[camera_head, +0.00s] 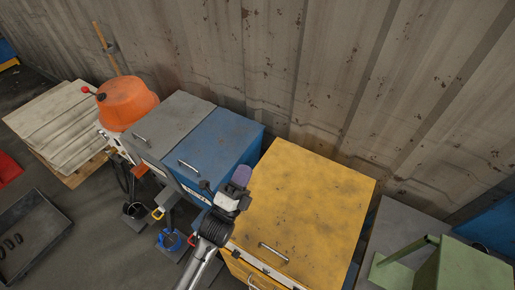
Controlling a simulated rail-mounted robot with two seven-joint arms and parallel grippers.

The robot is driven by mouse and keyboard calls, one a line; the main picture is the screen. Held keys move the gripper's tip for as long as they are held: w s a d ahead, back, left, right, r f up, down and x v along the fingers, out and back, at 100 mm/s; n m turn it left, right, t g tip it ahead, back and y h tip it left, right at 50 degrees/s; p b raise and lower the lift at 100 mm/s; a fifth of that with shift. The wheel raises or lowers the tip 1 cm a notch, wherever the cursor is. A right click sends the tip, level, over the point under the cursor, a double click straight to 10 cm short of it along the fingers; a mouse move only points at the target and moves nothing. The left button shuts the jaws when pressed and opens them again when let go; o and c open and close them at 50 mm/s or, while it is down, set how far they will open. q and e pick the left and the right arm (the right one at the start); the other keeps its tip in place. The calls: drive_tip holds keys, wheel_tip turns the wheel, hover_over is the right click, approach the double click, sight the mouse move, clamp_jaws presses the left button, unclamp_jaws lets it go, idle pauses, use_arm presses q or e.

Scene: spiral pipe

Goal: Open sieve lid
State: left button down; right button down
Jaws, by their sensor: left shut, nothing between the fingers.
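Three closed lids show in the camera_head view. The yellow box has a flat lid (310,205) with a metal bar handle (273,253) near its front edge. The blue box has a lid (219,143) with a handle (188,167). The grey lid (175,125) beside it has its own handle (140,138). I cannot tell from the picture which one is the sieve lid. My left gripper (208,187) is shut and empty at the front of the blue box, left of the yellow box. My wrist hides part of the blue front. My right gripper is not in view.
A corrugated metal wall (270,60) stands behind the boxes. An orange drum (127,102) and stacked pale boards (60,122) are at the left. A dark tray (40,222) lies on the floor. A green metal part (460,268) stands at the right.

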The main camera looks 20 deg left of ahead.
use_arm(q)
drive_tip(key=p+x, duration=0.3)
drive_tip(key=x, duration=1)
drive_tip(key=shift+r+p, duration=0.15)
drive_tip(key=shift+p, duration=0.15)
idle(1.0)
